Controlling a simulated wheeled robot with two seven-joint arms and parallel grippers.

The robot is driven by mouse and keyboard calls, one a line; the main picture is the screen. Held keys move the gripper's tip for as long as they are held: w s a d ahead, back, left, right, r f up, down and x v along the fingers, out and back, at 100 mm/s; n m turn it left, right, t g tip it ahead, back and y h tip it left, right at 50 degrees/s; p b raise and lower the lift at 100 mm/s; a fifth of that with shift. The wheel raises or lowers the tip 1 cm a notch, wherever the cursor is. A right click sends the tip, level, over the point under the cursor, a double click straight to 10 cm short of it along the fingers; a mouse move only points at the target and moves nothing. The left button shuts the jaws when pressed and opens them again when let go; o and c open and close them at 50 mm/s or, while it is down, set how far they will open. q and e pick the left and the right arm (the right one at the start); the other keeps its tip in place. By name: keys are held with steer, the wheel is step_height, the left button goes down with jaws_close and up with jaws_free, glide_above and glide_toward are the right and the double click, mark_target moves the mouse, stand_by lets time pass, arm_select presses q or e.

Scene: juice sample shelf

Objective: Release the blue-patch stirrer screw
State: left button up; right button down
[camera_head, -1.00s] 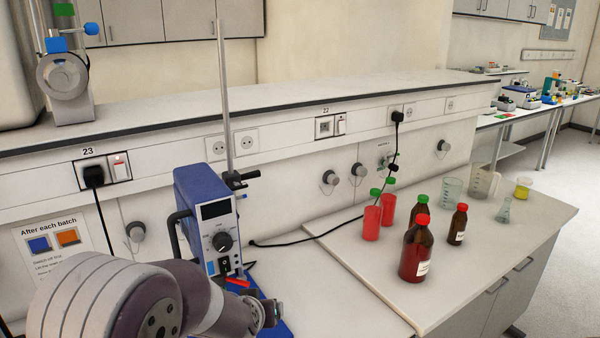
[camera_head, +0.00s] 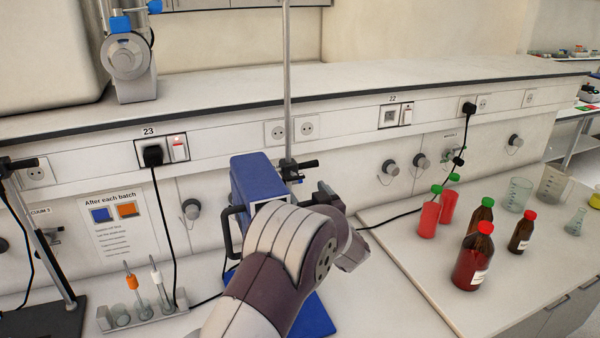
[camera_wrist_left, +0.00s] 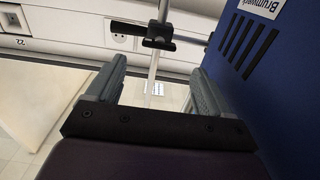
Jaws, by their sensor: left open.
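The blue stirrer (camera_head: 252,178) stands on the bench, its front mostly hidden behind my left arm. Its blue side also shows at the right of the left wrist view (camera_wrist_left: 285,70). A tall upright metal rod (camera_head: 288,80) rises beside it, carrying a black clamp with a screw (camera_head: 296,168). In the left wrist view the clamp (camera_wrist_left: 158,38) is ahead of my left gripper (camera_wrist_left: 158,68), which is open, with the rod seen between its fingers and nothing visibly gripped. I cannot make out a blue patch on the screw. My right gripper is not in view.
A sign (camera_head: 118,222) with blue and orange patches hangs on the wall. A rack (camera_head: 140,318) with orange- and white-topped sticks stands at lower left. A black cable runs behind the stirrer.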

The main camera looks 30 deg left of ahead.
mark_target(296, 178)
arm_select(q)
steer(key=p+x, duration=0.2)
steer(key=x, duration=0.5)
steer(key=shift+w+f, duration=0.1)
steer(key=shift+w, duration=0.15)
steer(key=shift+s, duration=0.15)
steer(key=c, duration=1)
steer(key=shift+c, duration=0.2)
